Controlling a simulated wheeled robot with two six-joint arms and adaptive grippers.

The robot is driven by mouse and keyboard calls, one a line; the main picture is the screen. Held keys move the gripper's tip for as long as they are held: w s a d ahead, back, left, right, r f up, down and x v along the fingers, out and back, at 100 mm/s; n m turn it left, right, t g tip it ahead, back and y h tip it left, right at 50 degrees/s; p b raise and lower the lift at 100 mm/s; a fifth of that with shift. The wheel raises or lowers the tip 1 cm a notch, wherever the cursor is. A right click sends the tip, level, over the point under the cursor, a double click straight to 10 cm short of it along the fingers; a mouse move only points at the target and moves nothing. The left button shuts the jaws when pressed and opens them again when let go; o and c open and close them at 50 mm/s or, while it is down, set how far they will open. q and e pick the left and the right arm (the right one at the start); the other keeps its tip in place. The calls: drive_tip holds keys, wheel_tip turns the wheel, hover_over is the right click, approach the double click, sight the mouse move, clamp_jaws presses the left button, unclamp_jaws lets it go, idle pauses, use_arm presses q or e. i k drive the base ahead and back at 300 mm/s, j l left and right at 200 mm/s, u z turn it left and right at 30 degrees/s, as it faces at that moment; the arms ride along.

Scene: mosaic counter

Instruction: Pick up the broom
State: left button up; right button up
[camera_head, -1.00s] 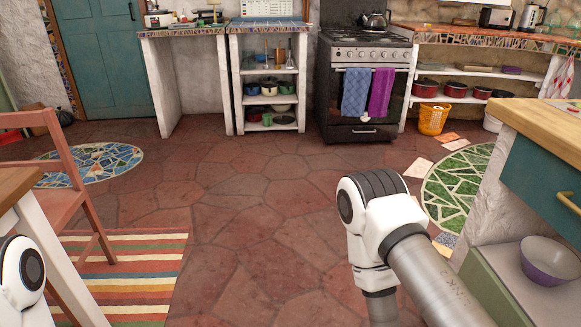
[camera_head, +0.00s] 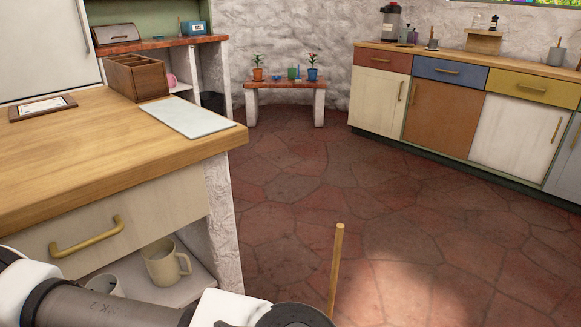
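A thin upright wooden stick (camera_head: 336,270), which looks like the broom's handle, rises at the bottom centre of the head view and leans slightly right at its top. Its lower end runs down to the bottom edge beside my arm's joint, so the broom's head is not visible. My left arm comes in from the lower left and ends at the bottom edge just left of the stick. Neither gripper is in view. I cannot tell whether anything holds the stick.
A wooden-topped counter (camera_head: 60,165) with a drawer and mugs on a low shelf stands close on the left. A low bench (camera_head: 283,84) with potted plants is at the back. Coloured cabinets (camera_head: 440,127) line the right. The tiled floor between is clear.

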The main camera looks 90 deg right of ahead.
sight(340, 227)
drive_tip(key=z, duration=2.85)
drive_tip(key=k+j, duration=0.1)
